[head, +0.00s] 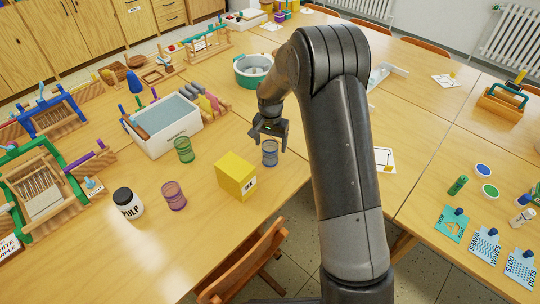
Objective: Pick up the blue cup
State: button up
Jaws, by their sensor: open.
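The blue cup (269,154) is a ribbed, see-through tumbler standing upright on the wooden table (219,145), near its front edge. My gripper (268,141) is open and empty-looking, pointing down right over the cup. Its fingers hang at the height of the cup's rim in the picture; I cannot tell whether they touch it or reach around it. My arm comes in from the right and hides the table behind it.
A yellow box (235,176) stands close to the left of the cup. A green cup (184,150), a purple cup (174,196) and a pulp jar (127,203) stand farther left. A white water tub (163,126) is behind. A chair (245,262) is in front.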

aim_at(271, 148)
notch_tip(271, 148, down, 3)
jog(key=shift+f, duration=0.1)
jog(key=c, duration=1.1)
